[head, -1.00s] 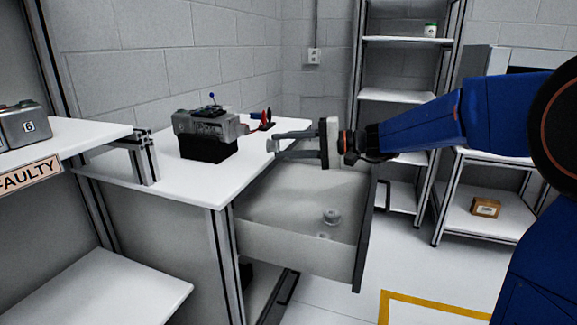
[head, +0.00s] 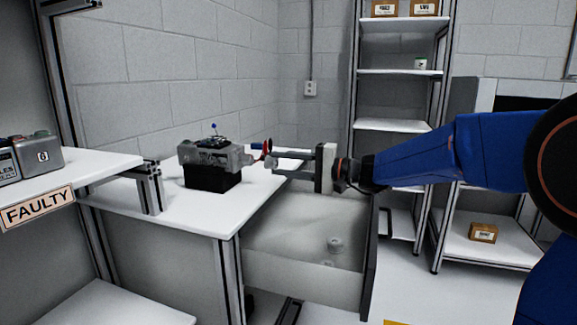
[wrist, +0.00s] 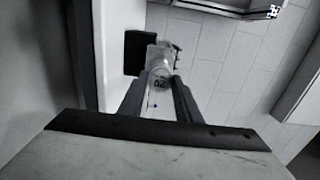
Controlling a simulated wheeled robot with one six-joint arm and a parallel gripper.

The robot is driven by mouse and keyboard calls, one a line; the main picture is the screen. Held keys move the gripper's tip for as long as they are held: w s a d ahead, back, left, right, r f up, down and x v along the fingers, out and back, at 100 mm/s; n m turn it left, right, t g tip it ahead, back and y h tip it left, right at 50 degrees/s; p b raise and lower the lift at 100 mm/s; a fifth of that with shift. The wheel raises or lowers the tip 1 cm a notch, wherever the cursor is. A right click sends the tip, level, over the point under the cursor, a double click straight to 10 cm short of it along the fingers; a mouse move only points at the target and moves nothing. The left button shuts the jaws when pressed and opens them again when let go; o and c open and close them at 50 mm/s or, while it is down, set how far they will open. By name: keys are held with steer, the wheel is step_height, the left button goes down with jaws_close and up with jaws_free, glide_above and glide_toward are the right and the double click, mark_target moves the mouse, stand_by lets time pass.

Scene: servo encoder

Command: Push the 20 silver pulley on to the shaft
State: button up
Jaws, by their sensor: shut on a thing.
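The servo encoder unit (head: 215,156) is a grey body on a black block (head: 212,178) on the white table. A short grey part (head: 247,160) at its right end faces my gripper (head: 272,164), which reaches in level from the right. In the wrist view, my gripper (wrist: 161,80) has its two fingers on either side of a pale round part marked 20, the pulley (wrist: 159,82). It is held at the fingertips. In the head view the pulley is hard to tell apart from the unit's end, so I cannot tell whether it touches the shaft.
An open drawer (head: 300,278) lies below my gripper, with a small silver part (head: 335,244) inside. A red-handled tool (head: 267,147) is behind the fingertips. A shelf marked FAULTY (head: 110,165) is at left. Open shelving (head: 400,72) stands behind my arm.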

mark_target(277, 163)
steer(key=shift+x, duration=1.8)
steer(key=shift+w+a, duration=0.2)
steer(key=shift+a, duration=0.25)
steer(key=o, duration=1.3)
steer(key=shift+o, duration=0.8)
steer(key=shift+v, duration=1.65)
